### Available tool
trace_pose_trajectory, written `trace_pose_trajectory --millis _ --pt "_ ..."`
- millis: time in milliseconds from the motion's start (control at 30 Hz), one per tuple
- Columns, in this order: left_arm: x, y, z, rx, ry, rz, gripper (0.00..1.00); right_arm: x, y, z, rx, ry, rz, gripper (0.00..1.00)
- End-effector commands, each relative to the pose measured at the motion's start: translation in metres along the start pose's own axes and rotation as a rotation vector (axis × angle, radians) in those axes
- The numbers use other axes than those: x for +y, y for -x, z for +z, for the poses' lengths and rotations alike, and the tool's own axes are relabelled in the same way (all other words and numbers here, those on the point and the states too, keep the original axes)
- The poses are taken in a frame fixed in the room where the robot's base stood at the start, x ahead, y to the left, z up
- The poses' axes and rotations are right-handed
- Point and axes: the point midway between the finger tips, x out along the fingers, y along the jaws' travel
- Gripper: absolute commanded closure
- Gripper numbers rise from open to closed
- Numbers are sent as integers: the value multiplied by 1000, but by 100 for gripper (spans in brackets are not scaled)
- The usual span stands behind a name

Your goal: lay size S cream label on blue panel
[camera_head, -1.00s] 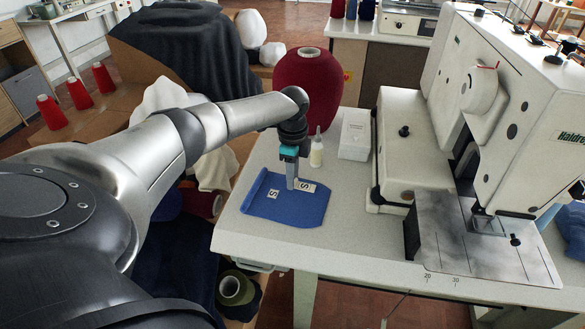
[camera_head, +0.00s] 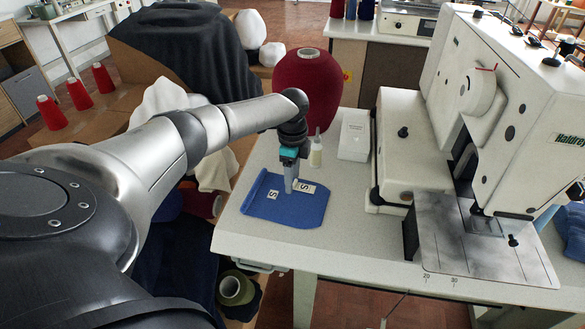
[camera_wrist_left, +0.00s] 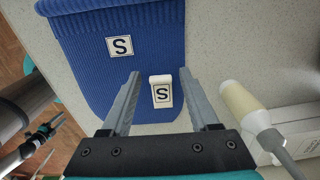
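The blue panel (camera_head: 285,213) lies flat on the table and also shows ribbed in the left wrist view (camera_wrist_left: 75,55). A cream label marked S (camera_wrist_left: 162,95) lies at the panel, between my left gripper's fingers, with clear space on both sides; it also shows in the head view (camera_head: 307,188). A second, whiter square marked S (camera_wrist_left: 120,46) lies on the panel, left of the cream label; it also shows in the head view (camera_head: 272,195). My left gripper (camera_wrist_left: 159,74) is open, low over the panel; it also shows in the head view (camera_head: 290,191).
A glue-like bottle (camera_head: 316,153) and a white box (camera_head: 354,136) stand behind the panel. A large red cone (camera_head: 308,88) stands further back. The sewing machine (camera_head: 500,120) fills the right side. Bare table (camera_head: 345,210) lies between panel and machine.

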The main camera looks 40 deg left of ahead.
Motion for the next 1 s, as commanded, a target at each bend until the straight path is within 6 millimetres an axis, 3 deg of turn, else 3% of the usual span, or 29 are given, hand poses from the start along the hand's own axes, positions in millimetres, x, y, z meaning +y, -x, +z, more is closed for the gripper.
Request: trace_pose_trajectory --millis 500,800,1000 --pt "0 0 0 0 0 0 32 -1 0 2 -5 5 -1 50" --pt "-1 78 0 1 -1 -4 32 -28 28 24 -50 7 -38 50" --pt "-1 122 0 1 0 -3 32 -30 38 22 -48 7 -42 50"
